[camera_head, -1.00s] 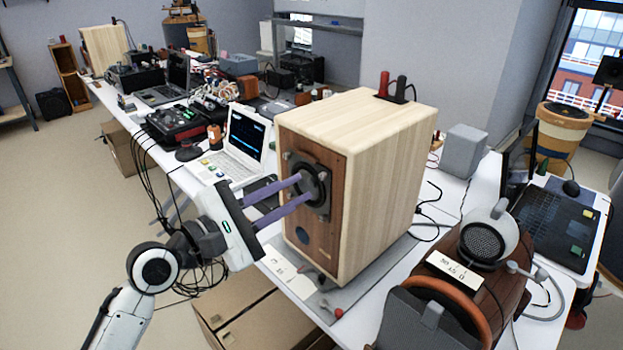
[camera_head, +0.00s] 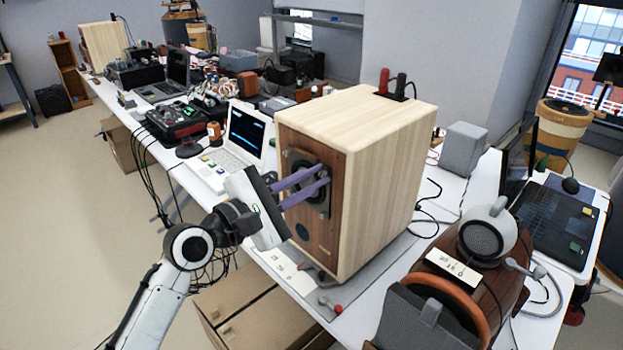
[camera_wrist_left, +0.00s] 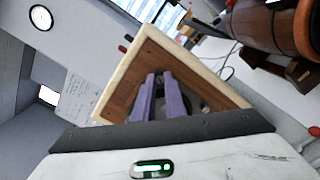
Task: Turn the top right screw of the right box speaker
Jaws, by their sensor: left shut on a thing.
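The right box speaker (camera_head: 395,165) is a pale wooden box with a darker wood front (camera_head: 318,235) and a dark round driver (camera_head: 305,190). It stands on a grey mat (camera_head: 375,275) on the white bench. My left gripper (camera_head: 324,173) reaches in from the left, its purple fingers close together at the upper right of the driver. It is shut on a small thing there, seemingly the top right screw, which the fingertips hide. In the left wrist view the fingers (camera_wrist_left: 160,78) meet the speaker front (camera_wrist_left: 128,84) over the driver's edge. My right gripper is out of view.
A white laptop (camera_head: 240,140) stands left of the speaker. Red and black plugs (camera_head: 392,84) rise behind the speaker top. Another wooden box (camera_head: 104,44) stands at the far left.

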